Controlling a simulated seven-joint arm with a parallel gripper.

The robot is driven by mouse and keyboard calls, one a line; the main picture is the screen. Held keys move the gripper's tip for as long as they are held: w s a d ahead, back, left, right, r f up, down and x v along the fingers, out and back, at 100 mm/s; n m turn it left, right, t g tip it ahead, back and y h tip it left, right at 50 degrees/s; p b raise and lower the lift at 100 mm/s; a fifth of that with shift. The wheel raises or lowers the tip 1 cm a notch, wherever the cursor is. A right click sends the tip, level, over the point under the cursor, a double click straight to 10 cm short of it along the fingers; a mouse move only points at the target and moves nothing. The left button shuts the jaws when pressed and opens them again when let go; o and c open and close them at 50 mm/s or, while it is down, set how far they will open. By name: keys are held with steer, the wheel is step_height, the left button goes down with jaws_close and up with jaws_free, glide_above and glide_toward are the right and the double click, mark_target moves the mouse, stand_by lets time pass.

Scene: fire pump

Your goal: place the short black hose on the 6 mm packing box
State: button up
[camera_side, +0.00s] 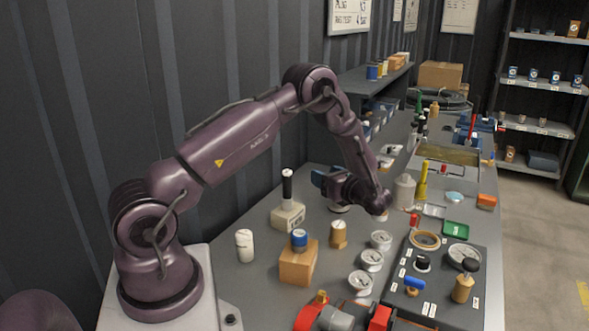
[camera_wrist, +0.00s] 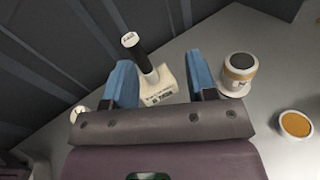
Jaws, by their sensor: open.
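The short black hose (camera_side: 287,186), a black cylinder with a pale end, stands upright on a beige box (camera_side: 288,217) in the side view. This box looks like the packing box; I cannot read its label clearly. In the wrist view the hose (camera_wrist: 142,57) leans slightly in the picture and its lower end meets the top of the box (camera_wrist: 162,86). My gripper (camera_side: 318,178) is to the right of the hose in the side view, apart from it. In the wrist view the blue fingers of my gripper (camera_wrist: 162,72) are spread, with nothing held, and the hose shows between them.
A cardboard box (camera_side: 297,264) with a blue-topped can, a white bottle (camera_side: 245,246) and a tan-and-white container (camera_side: 338,236) stand nearby. Gauges (camera_side: 371,260) and a dark panel (camera_side: 440,272) lie to the right. A corrugated wall (camera_side: 250,60) rises behind the table.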

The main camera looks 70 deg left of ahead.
steer(key=w+d+r+m+t+h, duration=0.4)
steer(key=w+d+r+m+t, duration=0.2)
steer(key=w+r+m+t, duration=0.6)
steer(key=s+d+r+m+t+h, duration=0.2)
steer(key=d+r+m+t+h, duration=0.25)
steer(key=m, duration=0.55)
steer(key=s+d+r+m+t+h, duration=0.1)
steer(key=d+r+m+h, duration=0.35)
steer(key=d+m, duration=0.4)
steer(key=s+d+r+m+g+h, duration=0.1)
steer(key=s+d+m+h, duration=0.1)
steer(key=s+d+m, duration=0.4)
steer(key=s+d+r+m+g+h, duration=0.1)
steer(key=s+d+m+g+h, duration=0.1)
steer(key=s+m, duration=0.65)
steer(key=s+f+m+g, duration=0.4)
steer(key=s+m, duration=0.7)
steer(key=s, duration=0.1)
steer(key=shift+s+y, duration=0.25)
steer(key=shift+y, duration=0.05)
